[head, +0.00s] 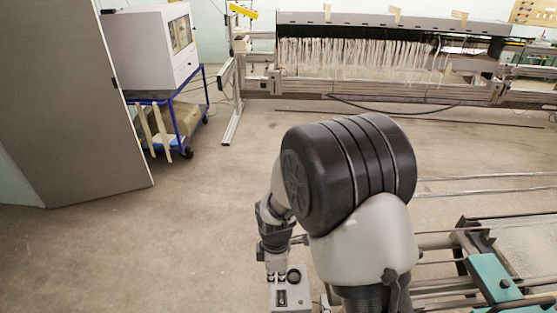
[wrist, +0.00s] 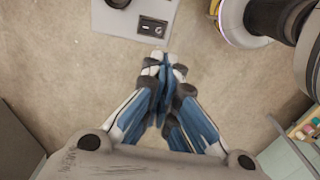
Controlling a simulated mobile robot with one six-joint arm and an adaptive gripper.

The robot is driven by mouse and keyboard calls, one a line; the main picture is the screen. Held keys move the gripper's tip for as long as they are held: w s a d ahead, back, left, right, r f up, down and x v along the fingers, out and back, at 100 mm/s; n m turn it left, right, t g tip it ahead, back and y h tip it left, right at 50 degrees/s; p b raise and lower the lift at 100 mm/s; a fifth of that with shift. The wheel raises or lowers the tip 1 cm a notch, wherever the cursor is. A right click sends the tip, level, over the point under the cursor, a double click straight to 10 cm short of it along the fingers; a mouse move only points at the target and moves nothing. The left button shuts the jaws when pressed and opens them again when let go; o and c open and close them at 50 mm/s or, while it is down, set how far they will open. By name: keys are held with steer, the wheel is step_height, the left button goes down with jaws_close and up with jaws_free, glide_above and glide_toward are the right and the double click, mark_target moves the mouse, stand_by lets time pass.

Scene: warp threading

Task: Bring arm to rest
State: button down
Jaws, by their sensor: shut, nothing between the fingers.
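My arm is folded in the head view, with its large dark elbow joint in front of the camera. My gripper (head: 276,276) points down at the lower middle of the head view, beside a pale panel with a dark knob and a switch. In the wrist view my gripper (wrist: 165,64) is shut, its blue-and-grey fingers meeting with nothing between them. The fingertips appear just below the panel's edge in the picture. I cannot tell whether they touch it.
A long loom with white warp threads (head: 350,53) stands at the back. A white cabinet (head: 150,48) sits on a blue trolley (head: 205,95) at the left, behind a grey door-like panel (head: 65,100). A metal frame with teal parts (head: 490,275) is at lower right. Floor at left is clear.

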steer(key=s+d+r+m+t, duration=0.1)
steer(key=s+d+r+m, duration=0.25)
steer(key=r, duration=0.55)
steer(key=s+d+r+m+t, duration=0.1)
steer(key=s+d+r+m, duration=0.1)
steer(key=d+r+m, duration=0.5)
steer(key=s+d+r+m+t, duration=0.1)
steer(key=s+d+r+m, duration=0.1)
steer(key=s+r+m, duration=0.2)
steer(key=s+d+r+m+t, duration=0.1)
steer(key=s+r+m, duration=0.3)
steer(key=s, duration=0.6)
step_height(320, 180, up, 2)
steer(key=shift+s+d+r+t+b, duration=0.15)
steer(key=shift+d+r+t+b, duration=0.15)
steer(key=shift+d, duration=0.55)
